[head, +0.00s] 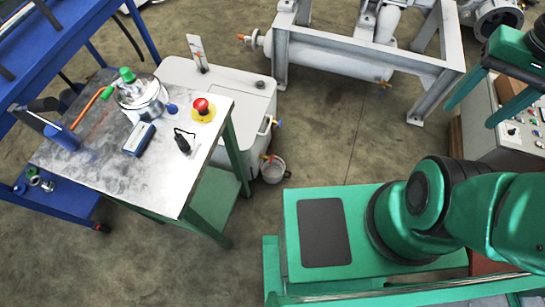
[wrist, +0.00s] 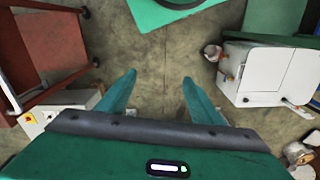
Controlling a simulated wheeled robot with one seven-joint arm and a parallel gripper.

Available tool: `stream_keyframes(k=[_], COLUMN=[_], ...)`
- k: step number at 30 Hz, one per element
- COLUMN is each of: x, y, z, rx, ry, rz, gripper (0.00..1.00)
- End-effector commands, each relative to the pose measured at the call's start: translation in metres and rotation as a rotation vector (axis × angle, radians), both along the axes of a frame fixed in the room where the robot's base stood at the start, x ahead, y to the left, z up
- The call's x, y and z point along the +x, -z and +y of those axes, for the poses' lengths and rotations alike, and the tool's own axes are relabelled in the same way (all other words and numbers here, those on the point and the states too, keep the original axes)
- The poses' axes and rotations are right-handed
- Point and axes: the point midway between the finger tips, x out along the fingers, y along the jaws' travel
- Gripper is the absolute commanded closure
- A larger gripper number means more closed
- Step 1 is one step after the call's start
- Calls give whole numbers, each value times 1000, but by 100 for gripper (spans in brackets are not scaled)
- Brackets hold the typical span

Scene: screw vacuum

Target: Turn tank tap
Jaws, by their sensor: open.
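The white tank (head: 222,90) stands on the floor behind the metal-topped table in the head view. I cannot tell which tap is meant. The tank (wrist: 270,72) is at the right in the wrist view, with the bucket (wrist: 212,52) beside it. My gripper (wrist: 158,77) is open and empty above bare floor, well apart from the taps. It also shows at the head view's upper right (head: 470,116).
The table (head: 110,178) holds a metal pot, a red emergency button and small tools. A grey machine frame (head: 365,60) stands at the back. A control cabinet (head: 515,120) is at the right. Open floor (head: 330,145) lies between the tank and my gripper.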

Motion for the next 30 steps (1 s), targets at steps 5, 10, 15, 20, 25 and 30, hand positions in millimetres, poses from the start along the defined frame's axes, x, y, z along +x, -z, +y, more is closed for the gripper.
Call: stream_keyframes(k=[5, 10, 15, 20, 25, 30], x=[48, 110, 169, 221, 269, 308], y=[12, 35, 68, 108, 158, 215], z=[-8, -6, 6, 25, 54, 89], rx=[-24, -47, -60, -62, -55, -39], ry=[-131, -308, -484, -649, -820, -983], rz=[3, -9, -25, -44, -71, -102], gripper=[41, 41, 41, 41, 41, 41])
